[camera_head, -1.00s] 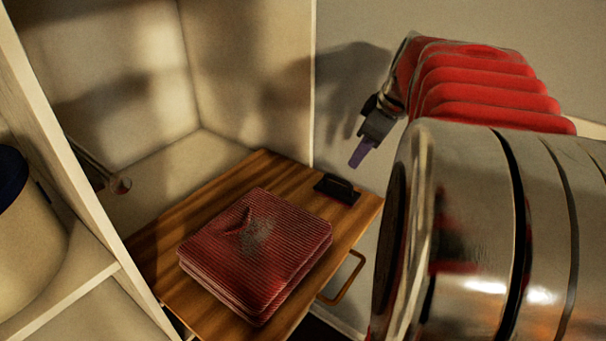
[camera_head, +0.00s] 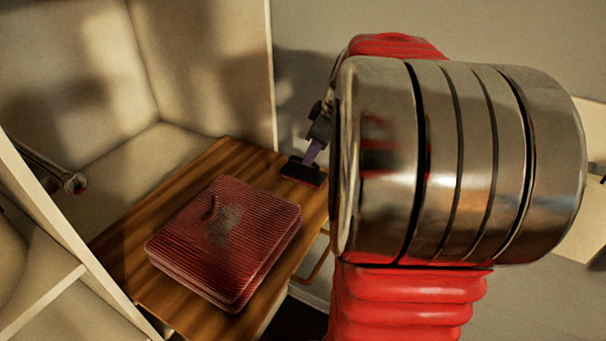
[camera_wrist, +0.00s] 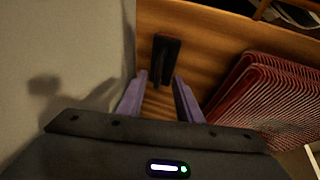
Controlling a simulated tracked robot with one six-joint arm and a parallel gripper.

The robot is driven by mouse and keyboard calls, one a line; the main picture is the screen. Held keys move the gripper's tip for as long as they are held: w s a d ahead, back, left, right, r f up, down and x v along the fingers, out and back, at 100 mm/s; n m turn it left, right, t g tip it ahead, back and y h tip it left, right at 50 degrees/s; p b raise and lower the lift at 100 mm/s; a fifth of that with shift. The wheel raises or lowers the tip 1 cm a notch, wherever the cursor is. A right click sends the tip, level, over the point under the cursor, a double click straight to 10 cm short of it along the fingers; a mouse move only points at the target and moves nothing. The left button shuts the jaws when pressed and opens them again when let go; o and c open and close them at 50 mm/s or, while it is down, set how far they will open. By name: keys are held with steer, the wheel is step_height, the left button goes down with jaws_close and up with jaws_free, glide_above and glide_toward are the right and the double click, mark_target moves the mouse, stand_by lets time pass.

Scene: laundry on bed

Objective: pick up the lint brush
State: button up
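The lint brush (camera_head: 303,173) is a small black piece on the far right corner of the wooden surface, close to the wall. In the wrist view the brush (camera_wrist: 167,46) lies ahead of the fingers, with its narrow end pointing back between them. My gripper (camera_wrist: 159,78) is open, with purple fingers either side of that narrow end and a gap on both sides. In the head view my gripper (camera_head: 312,153) points down at the brush, right over it. Whether the fingers touch it cannot be told. My arm hides part of the gripper.
A folded red ribbed cloth (camera_head: 222,235) with a grey lint patch lies on the wooden surface (camera_head: 185,205), left of the brush. It also shows in the wrist view (camera_wrist: 265,100). A wall (camera_wrist: 60,45) stands close on the brush's other side. White shelf panels (camera_head: 75,230) are at left.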

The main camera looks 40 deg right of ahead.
glide_above(313, 177)
steer(key=w, duration=0.1)
steer(key=shift+w+f, duration=0.2)
steer(key=shift+f, duration=2.1)
jaws_close()
